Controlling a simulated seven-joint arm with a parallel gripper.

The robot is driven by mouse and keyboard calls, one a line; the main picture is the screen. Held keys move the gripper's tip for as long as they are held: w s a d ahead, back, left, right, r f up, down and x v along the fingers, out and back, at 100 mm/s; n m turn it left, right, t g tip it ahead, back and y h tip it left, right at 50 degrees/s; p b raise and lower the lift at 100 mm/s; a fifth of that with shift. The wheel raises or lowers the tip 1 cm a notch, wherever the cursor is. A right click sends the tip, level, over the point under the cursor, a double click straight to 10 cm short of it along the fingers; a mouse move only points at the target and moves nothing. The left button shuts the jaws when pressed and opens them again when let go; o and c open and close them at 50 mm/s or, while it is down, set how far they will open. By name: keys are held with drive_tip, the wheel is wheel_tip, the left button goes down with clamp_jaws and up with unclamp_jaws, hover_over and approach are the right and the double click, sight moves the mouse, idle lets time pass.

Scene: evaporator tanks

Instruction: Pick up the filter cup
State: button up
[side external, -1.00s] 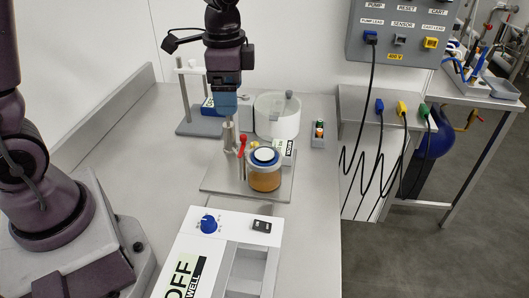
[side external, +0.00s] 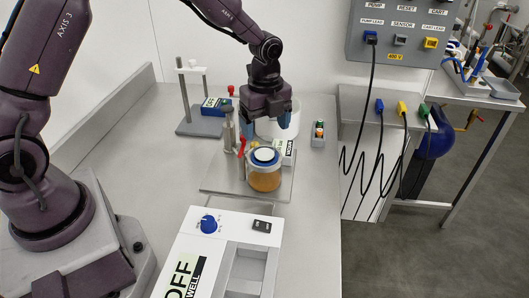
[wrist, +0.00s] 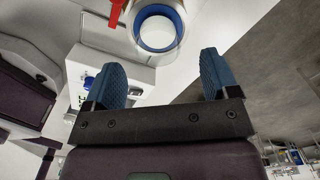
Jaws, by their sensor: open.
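The filter cup, as far as I can tell, is the clear round cup (side external: 264,178) with amber contents and a blue-ringed white top. It stands upright on a flat metal plate (side external: 222,184). In the wrist view its blue ring and white top (wrist: 157,32) show at the top edge, beyond my fingertips. My gripper (side external: 266,122) is open and empty, fingers pointing down, above and a little behind the cup in the side view. In the wrist view both blue fingers (wrist: 161,70) are spread apart with nothing between them.
A red-handled lever (side external: 241,147) and metal post (side external: 228,135) stand close left of the cup. A white pot (side external: 275,130) is partly hidden behind my gripper. A white control box (side external: 226,226) lies in front. A small button box (side external: 318,135) stands right.

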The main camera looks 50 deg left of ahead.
sight(265, 145)
drive_tip(key=shift+s+f, duration=0.15)
drive_tip(key=shift+f, duration=2.8)
drive_tip(key=c, duration=1.1)
drive_tip(key=shift+r, duration=0.15)
